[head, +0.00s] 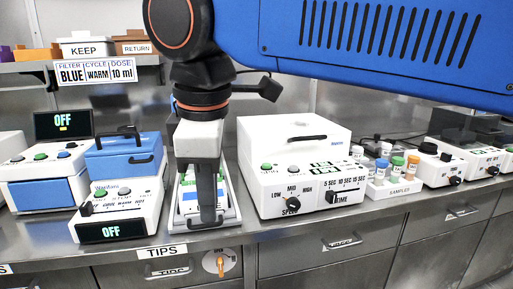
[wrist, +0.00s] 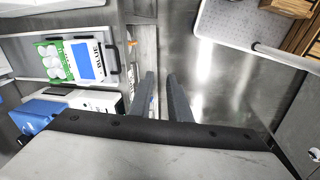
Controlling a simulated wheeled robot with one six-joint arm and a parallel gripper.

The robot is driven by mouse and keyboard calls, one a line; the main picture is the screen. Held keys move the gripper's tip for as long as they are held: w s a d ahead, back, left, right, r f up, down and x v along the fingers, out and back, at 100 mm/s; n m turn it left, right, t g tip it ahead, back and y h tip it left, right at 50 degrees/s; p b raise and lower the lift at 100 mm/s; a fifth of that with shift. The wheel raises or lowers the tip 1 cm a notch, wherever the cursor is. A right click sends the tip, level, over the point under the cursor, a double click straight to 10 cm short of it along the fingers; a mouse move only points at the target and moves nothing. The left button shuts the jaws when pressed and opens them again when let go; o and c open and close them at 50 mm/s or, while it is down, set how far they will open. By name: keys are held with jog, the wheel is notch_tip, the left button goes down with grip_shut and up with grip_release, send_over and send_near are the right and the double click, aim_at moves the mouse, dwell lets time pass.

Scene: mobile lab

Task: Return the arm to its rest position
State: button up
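My arm reaches in from the top right of the head view and bends down to my gripper (head: 208,215). The gripper points down in front of the counter, partly covering a tray with a blue-labelled box (head: 188,197). In the wrist view the two dark fingers of my gripper (wrist: 161,80) stand apart by a narrow gap. Nothing shows between them.
A blue-lidded device (head: 124,160) stands left of my gripper, and a white device with speed and time controls (head: 295,165) right. The sample rack (head: 388,190) is farther right. A shelf with KEEP (head: 85,48) and RETURN (head: 134,47) bins is at upper left. Drawers line the counter front.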

jog(key=w+d+f+m, duration=0.2)
jog(key=d+f+m, duration=0.15)
jog(key=d, duration=0.35)
jog(key=w+d+f+m+t, duration=0.1)
jog(key=w+d+f+m, duration=0.2)
jog(key=d, duration=0.4)
jog(key=w+d+f+m, duration=0.1)
jog(key=d+f+m, duration=0.2)
jog(key=d+f, duration=0.3)
jog(key=s+d+f+m+t, duration=0.1)
jog(key=s+d+f+m, duration=0.1)
jog(key=d+f+m, duration=0.2)
jog(key=s+d+f+m, duration=0.3)
jog(key=d+f+m, duration=0.2)
jog(key=d+f, duration=0.4)
jog(key=d, duration=0.3)
jog(key=shift+s+d+f+t+h, duration=0.2)
jog(key=shift+s+d+t+h, duration=0.1)
jog(key=shift+t, duration=0.1)
